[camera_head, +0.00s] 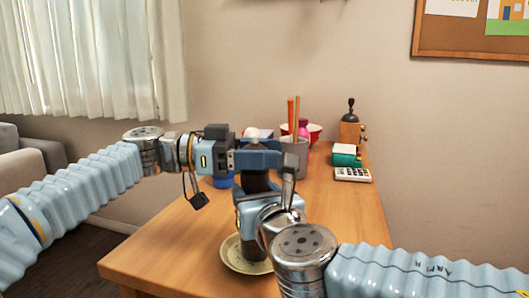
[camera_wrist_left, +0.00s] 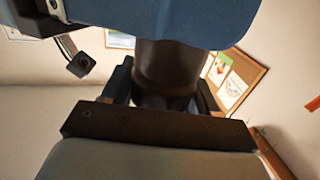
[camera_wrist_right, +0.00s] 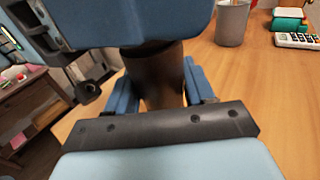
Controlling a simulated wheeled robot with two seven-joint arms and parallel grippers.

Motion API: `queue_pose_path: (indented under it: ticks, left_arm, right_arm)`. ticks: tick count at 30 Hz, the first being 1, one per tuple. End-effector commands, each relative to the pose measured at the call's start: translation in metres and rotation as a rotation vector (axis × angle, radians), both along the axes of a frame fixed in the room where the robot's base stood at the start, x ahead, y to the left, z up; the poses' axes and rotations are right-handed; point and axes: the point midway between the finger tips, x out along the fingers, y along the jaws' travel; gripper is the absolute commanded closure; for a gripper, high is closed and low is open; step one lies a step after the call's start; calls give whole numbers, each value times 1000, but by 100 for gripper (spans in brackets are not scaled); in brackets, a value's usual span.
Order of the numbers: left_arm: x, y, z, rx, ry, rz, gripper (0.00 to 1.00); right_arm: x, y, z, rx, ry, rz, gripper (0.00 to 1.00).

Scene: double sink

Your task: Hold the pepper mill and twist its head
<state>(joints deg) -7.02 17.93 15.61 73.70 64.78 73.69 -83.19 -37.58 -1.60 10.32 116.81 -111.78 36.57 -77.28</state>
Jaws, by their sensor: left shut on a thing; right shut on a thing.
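The dark brown pepper mill (camera_head: 256,182) stands upright near the front of the wooden table, mostly hidden by my grippers. My left gripper (camera_head: 257,157) is shut on its upper part, coming in from the left. My right gripper (camera_head: 256,197) is shut lower down on its body. The left wrist view shows the mill (camera_wrist_left: 168,70) between the fingers, and the right wrist view shows it (camera_wrist_right: 155,78) too. Its lower end is over a patterned plate (camera_head: 232,262); I cannot tell whether it touches.
Behind the mill stand a grey cup (camera_head: 297,160) with sticks, a pink bottle (camera_head: 303,128) and a red bowl (camera_head: 316,131). A teal-and-white object (camera_head: 345,155), a calculator (camera_head: 353,174) and a wooden grinder (camera_head: 350,132) are at the back right. The table's right front (camera_head: 345,215) is clear.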

Motion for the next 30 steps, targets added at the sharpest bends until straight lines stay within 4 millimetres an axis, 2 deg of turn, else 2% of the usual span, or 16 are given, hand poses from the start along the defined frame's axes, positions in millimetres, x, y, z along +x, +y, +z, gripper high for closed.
queue_pose_path:
  ticks: [13, 14, 18, 26, 30]
  left_arm:
    - [0, 1, 0, 0, 0, -10, 72]
    - [0, 1, 0, 0, 0, -10, 40]
    - [0, 1, 0, 0, 0, -10, 20]
    - [0, 1, 0, 0, 0, -10, 20]
    - [2, 11, 0, 0, 0, -8, 20]
  right_arm:
    - [0, 1, 0, -1, 0, 2, 81]
    - [0, 1, 0, -1, 0, 2, 81]
    - [0, 0, 0, -1, 0, 1, 81]
    - [0, 0, 0, 0, -1, 0, 81]
    - [0, 0, 0, 0, -1, 0, 81]
